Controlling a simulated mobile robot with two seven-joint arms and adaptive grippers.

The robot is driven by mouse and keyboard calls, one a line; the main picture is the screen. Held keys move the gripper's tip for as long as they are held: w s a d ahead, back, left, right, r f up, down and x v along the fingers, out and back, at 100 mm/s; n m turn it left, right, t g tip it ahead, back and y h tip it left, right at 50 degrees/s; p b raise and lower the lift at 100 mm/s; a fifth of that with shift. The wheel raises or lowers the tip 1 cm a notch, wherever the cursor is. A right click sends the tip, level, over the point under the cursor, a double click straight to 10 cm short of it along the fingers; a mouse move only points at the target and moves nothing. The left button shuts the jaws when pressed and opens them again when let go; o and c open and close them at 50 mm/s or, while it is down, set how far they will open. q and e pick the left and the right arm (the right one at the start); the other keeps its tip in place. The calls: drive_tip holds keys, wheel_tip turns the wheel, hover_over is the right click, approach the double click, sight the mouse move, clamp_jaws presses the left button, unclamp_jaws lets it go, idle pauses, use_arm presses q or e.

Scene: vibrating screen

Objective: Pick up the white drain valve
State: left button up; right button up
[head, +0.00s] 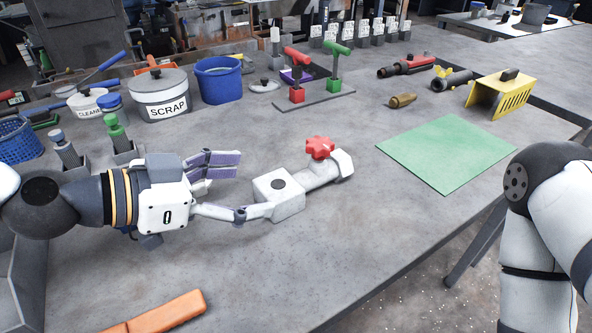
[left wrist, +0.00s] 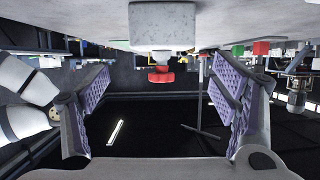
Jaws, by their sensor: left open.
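The white drain valve (head: 278,195) lies on the grey table, with a square block at its near end and a red star-shaped handwheel (head: 320,148) on top. My left gripper (head: 250,184) is open and empty, low over the table, just left of the block and pointing at it. Its lower finger overlaps the block's edge in the head view; I cannot tell whether they touch. In the left wrist view, which looks upside down, the white block (left wrist: 163,25) shows ahead, centred between the spread fingers (left wrist: 155,100). My right gripper is out of view.
A green mat (head: 447,152) lies bare right of the valve. A SCRAP pot (head: 160,100), a blue bucket (head: 219,84) and red and green upright valves (head: 318,85) stand behind. An orange bar (head: 165,314) lies in front. The table around the valve is clear.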

sight(280, 184)
use_arm(q)
drive_tip(key=x, duration=0.3)
drive_tip(key=b+x, duration=0.1)
drive_tip(key=x, duration=0.2)
drive_tip(key=f+x, duration=0.1)
drive_tip(key=x, duration=0.2)
drive_tip(key=shift+a+b, duration=0.1)
drive_tip(key=shift+b, duration=0.25)
drive_tip(key=shift+w, duration=0.1)
drive_tip(key=shift+r, duration=0.15)
drive_tip(key=shift+c, duration=0.2)
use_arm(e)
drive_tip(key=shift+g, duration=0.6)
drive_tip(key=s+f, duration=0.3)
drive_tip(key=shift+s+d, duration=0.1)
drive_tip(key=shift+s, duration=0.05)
use_arm(q)
drive_tip(key=c, duration=1.4)
drive_tip(key=shift+c, duration=0.2)
